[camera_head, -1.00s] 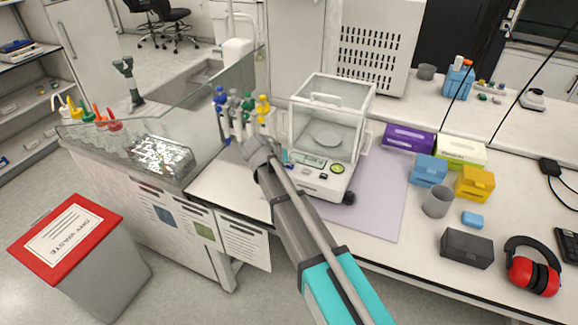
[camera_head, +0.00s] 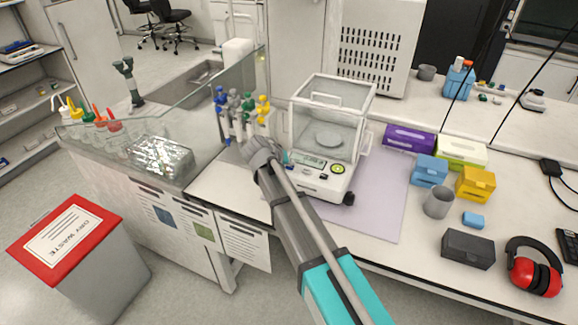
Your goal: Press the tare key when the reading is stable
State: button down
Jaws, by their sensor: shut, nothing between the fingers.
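The white balance (camera_head: 325,140) stands on the bench with its clear draft shield closed and a round pan (camera_head: 328,140) inside. Nothing shows on the pan. A round yellow-green key (camera_head: 338,169) is right of the display, with small dark marks on the panel below. I cannot tell which key is tare. My gripper (camera_head: 287,158) is at the front left corner of the balance, mostly hidden by my wrist; the little that shows is shut. I cannot tell whether it touches the balance.
A pipette rack (camera_head: 243,122) stands close left of the balance, beside a glass screen (camera_head: 225,100). A lilac mat (camera_head: 385,205) lies under and right of the balance. Purple (camera_head: 408,138), blue (camera_head: 428,172) and yellow boxes (camera_head: 475,184) and a grey cup (camera_head: 437,203) stand farther right.

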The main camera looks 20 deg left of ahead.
aim_at(289, 168)
jog(key=shift+r, duration=0.15)
jog(key=shift+r+p, duration=0.7)
jog(key=shift+p, duration=0.1)
jog(key=shift+r+p, duration=2.5)
jog(key=d, duration=0.4)
jog(key=d+f+m+g, duration=0.1)
jog(key=d, duration=0.4)
jog(key=d+f+g, duration=0.1)
jog(key=d, duration=0.3)
jog(key=shift+s+d+f, duration=0.1)
jog(key=shift+s+d, duration=0.15)
jog(key=s+d+f+m+g+y, duration=0.1)
jog(key=s+d, duration=0.4)
jog(key=d, duration=0.5)
jog(key=s+d+f+m+g+y, duration=0.1)
jog(key=s+d+g, duration=0.2)
jog(key=d, duration=0.6)
jog(key=s+d+f+m+g+y, duration=0.1)
jog(key=s+d+g, duration=0.1)
jog(key=s+d, duration=0.6)
jog(key=d, duration=0.2)
jog(key=shift+d+f+y, duration=0.25)
jog(key=shift+d+y, duration=0.05)
